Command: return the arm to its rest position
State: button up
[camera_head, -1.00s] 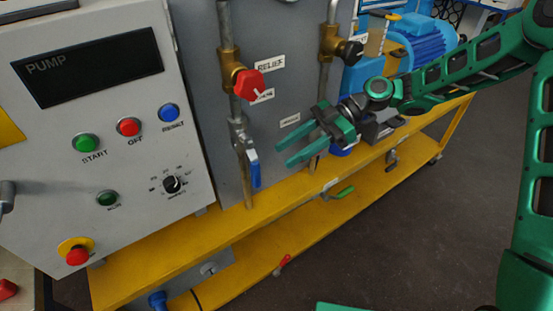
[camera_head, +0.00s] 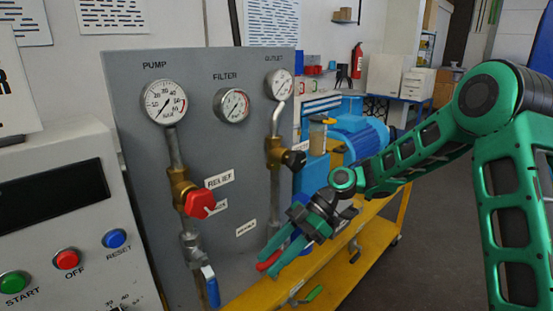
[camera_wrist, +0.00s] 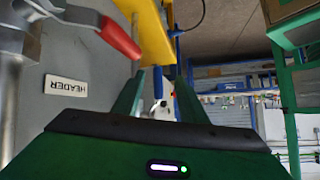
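My gripper (camera_head: 272,258) is at the end of my green arm, in front of the lower right of the grey panel (camera_head: 140,85). Its two green fingers are apart and point down and left in the head view. In the wrist view the open fingers (camera_wrist: 160,98) have a gap with only background showing between them. A red lever handle (camera_wrist: 119,40) is up and left of the fingers there. In the head view the red lever (camera_head: 268,262) shows beside the fingertips; whether they touch cannot be told.
The relief valve has a red knob (camera_head: 200,204), with a blue-handled valve (camera_head: 211,285) below. A black-knobbed outlet valve (camera_head: 293,159) is above my gripper. The yellow bench frame (camera_head: 345,250) runs underneath. A blue motor (camera_head: 360,135) stands behind my forearm. Open floor lies at right.

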jog(key=s+d+r+m+t+h, duration=0.1)
jog(key=s+d+m+t+h, duration=0.2)
jog(key=d+m, duration=0.8)
jog(key=s+d+r+m+t+h, duration=0.2)
jog(key=d+m+h, duration=0.2)
jog(key=d, duration=1.3)
jog(key=s+d+r+m+h, duration=0.2)
jog(key=s+d+m, duration=1.1)
jog(key=s, duration=0.6)
jog(key=shift+d+m+t, duration=0.3)
jog(key=shift+d+t, duration=0.1)
jog(key=shift+d, duration=0.2)
jog(key=shift+r, duration=0.1)
jog(key=shift+c, duration=1)
jog(key=shift+a, duration=0.1)
